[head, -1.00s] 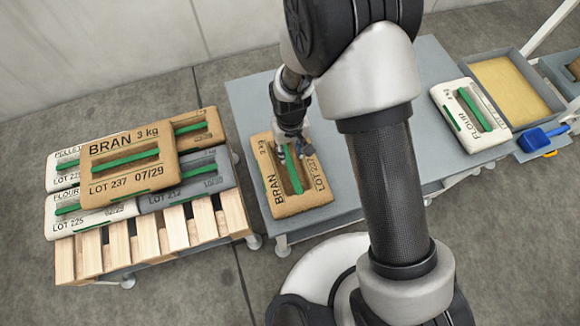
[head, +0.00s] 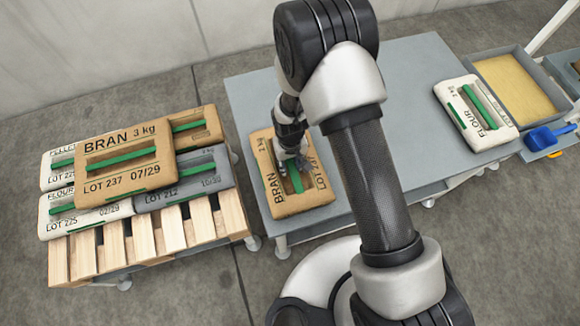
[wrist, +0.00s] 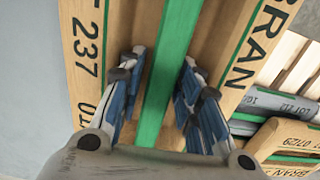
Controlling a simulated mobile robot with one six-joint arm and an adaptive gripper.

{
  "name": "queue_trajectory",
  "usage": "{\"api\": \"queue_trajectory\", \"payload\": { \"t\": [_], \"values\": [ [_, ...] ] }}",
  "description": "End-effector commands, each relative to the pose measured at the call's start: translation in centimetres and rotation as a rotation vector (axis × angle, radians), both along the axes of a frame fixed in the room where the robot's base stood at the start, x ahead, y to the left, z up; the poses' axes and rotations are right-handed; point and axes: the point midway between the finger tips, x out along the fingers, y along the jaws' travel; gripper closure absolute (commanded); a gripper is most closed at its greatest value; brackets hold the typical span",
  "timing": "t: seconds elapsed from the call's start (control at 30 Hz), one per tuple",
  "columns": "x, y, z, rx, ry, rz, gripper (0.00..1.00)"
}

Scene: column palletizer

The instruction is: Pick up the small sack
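A small brown sack (head: 285,204) marked BRAN lies flat on the grey table near its left edge. A green strap (head: 296,180) runs along its middle. In the wrist view the sack (wrist: 87,25) fills much of the picture, with LOT 237 on one side of the strap (wrist: 168,70) and BRAN on the other. My gripper (head: 297,165) is over the sack. In the wrist view its two blue-padded fingers (wrist: 162,85) are apart, one on each side of the strap. A gap shows beside the strap; contact with the sack cannot be told.
A wooden pallet (head: 145,240) at left holds stacked sacks, with a brown BRAN 3 kg sack (head: 125,142) on top. A white flour sack (head: 497,137) lies at the table's right end. Beyond it are a tray (head: 515,88) and a blue scoop (head: 545,137). The table (head: 395,145) between is clear.

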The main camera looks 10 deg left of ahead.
Motion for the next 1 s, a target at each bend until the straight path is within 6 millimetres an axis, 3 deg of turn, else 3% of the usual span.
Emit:
{"api": "queue_trajectory", "payload": {
  "t": [0.1, 0.57, 1.0],
  "values": [
    [0.03, 0.02, 0.12, 0.001, -0.001, 0.000, 0.70],
    [0.03, 0.02, 0.14, 0.001, -0.001, 0.000, 1.00],
    [0.03, 0.02, 0.15, 0.001, -0.001, 0.000, 1.00]
  ]
}}
